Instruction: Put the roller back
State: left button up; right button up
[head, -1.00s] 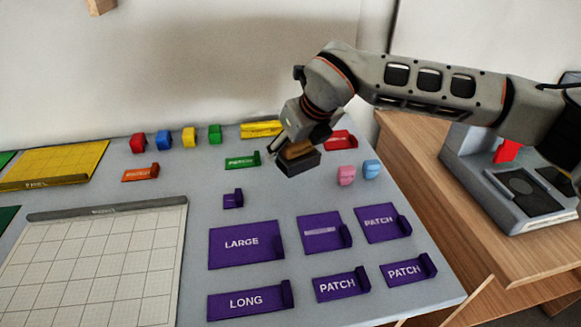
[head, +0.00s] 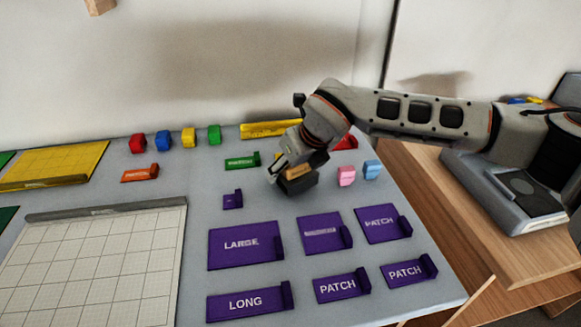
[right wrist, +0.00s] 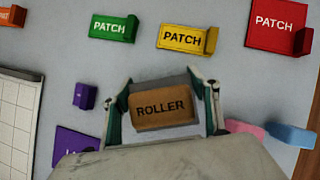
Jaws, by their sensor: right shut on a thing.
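The roller (head: 300,184) is a dark grey block with a brown top; the wrist view shows the word ROLLER on its brown face (right wrist: 161,108). My right gripper (head: 287,171) is shut on it, with one finger at each side in the right wrist view (right wrist: 163,105). It is over the grey table, between the green holder and the pink block. I cannot tell whether its underside touches the table. My left gripper is not in view.
A small purple holder (head: 232,199) is left of the roller, and a green holder (head: 242,161) is behind it. Pink (head: 346,176) and blue (head: 371,170) blocks stand to the right. Several purple labelled holders, such as LARGE (head: 245,246), lie in front. A gridded board (head: 95,260) is at left.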

aim_at(304, 179)
jog(key=shift+s+d+f, duration=0.1)
jog(key=shift+s+f, duration=0.05)
jog(key=shift+f, duration=0.45)
jog(key=shift+c, duration=1)
jog(key=o, duration=1.3)
jog(key=shift+f, duration=0.15)
jog(key=shift+c, duration=0.2)
jog(key=shift+o, duration=0.2)
jog(key=shift+r, duration=0.25)
jog(key=shift+r, duration=0.25)
jog(key=v, duration=1.1)
jog(key=shift+r+p, duration=0.35)
jog(key=shift+p, duration=0.05)
jog(key=shift+s+r, duration=0.1)
jog(key=shift+r, duration=0.35)
